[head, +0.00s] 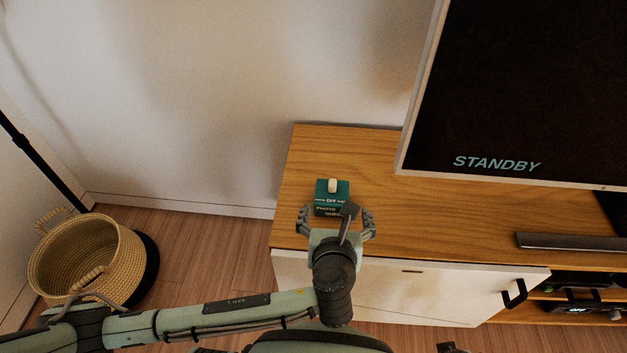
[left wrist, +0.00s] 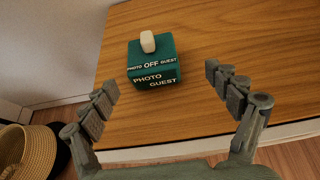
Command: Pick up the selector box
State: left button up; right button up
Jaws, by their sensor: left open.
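The selector box (head: 331,189) is a small dark green box with a cream knob on top and white lettering reading PHOTO, OFF and GUEST. It sits upright near the left end of the wooden cabinet top (head: 460,215). My left gripper (head: 336,212) is open at the cabinet's front edge, its fingers pointing toward the box. In the left wrist view the box (left wrist: 152,63) stands beyond the open fingertips, left of the middle between them. Nothing is between the fingers. My right gripper does not show.
A large screen reading STANDBY (head: 520,90) overhangs the cabinet at the right. A grey bar (head: 570,242) lies on the cabinet top below it. A wicker basket (head: 85,262) stands on the floor at the left. The cabinet top around the box is clear.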

aim_at(332, 196)
pick_arm(q)
jog(key=shift+w+a, duration=0.35)
jog(key=shift+w, duration=0.05)
jog(key=x, duration=0.7)
jog(key=shift+w+a+f, duration=0.2)
jog(key=shift+f, duration=0.05)
jog(key=shift+c, duration=0.3)
jog(key=c, duration=1.5)
